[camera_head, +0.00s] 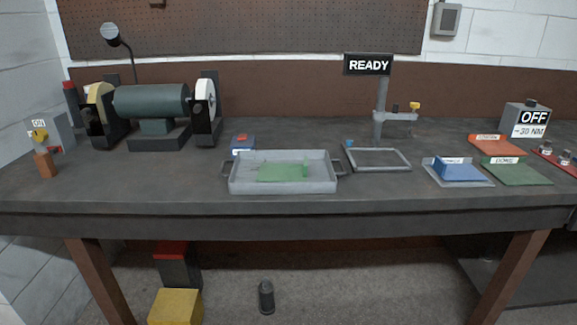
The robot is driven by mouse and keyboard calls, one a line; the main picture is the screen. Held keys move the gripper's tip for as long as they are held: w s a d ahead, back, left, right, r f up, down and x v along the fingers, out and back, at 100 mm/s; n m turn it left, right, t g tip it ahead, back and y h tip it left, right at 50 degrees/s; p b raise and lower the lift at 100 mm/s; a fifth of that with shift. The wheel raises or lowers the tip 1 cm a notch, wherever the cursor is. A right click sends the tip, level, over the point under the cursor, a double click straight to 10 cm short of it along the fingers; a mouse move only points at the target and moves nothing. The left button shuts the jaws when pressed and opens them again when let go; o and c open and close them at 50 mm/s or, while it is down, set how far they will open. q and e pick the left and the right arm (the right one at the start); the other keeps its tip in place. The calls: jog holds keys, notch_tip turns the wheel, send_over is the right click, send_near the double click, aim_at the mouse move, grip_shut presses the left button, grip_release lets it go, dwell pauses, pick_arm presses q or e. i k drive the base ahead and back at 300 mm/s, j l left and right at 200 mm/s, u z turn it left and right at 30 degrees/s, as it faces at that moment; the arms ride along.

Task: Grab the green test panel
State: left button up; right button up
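The green test panel appears to be the flat green piece (278,173) lying inside a grey metal tray (283,187) at the front middle of the bench. A small green upright part stands at its right end. The tray has a handle on each side. Neither of my grippers is in view.
A bench grinder (152,102) stands at the left. A grey frame fixture (378,159) sits right of the tray under a "READY" sign (368,64). A blue block (459,172) and a red-orange mat (495,146) lie further right. The bench's front strip is clear.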

aim_at(268, 172)
jog(key=i+l, duration=0.2)
jog(key=l, duration=0.2)
jog(key=i+l, duration=0.15)
jog(key=l, duration=0.25)
jog(key=i+l+u, duration=0.1)
jog(key=l, duration=0.25)
jog(key=i, duration=0.1)
